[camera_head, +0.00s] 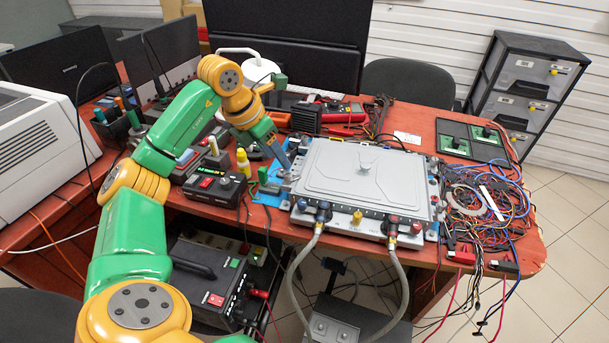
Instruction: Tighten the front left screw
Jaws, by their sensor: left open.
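A grey lidded unit (357,178) lies flat on the red table, with a knob on its lid and mounting lugs at its edges. At its front left corner there is a small lug with a screw (302,205), too small to tell how far in it sits. My left gripper (285,163) comes down from the upper left and is beside the unit's left edge, behind the front left corner. It is open; I see nothing held in it, though its fingertips are small and dark. My right gripper is out of view.
Two hoses (293,262) hang from the unit's front connectors. A dark control box (215,187), a yellow bottle (243,162) and a small green object (264,176) stand to the left. Tangled cables (480,205) cover the table's right end. A red multimeter (343,112) lies behind.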

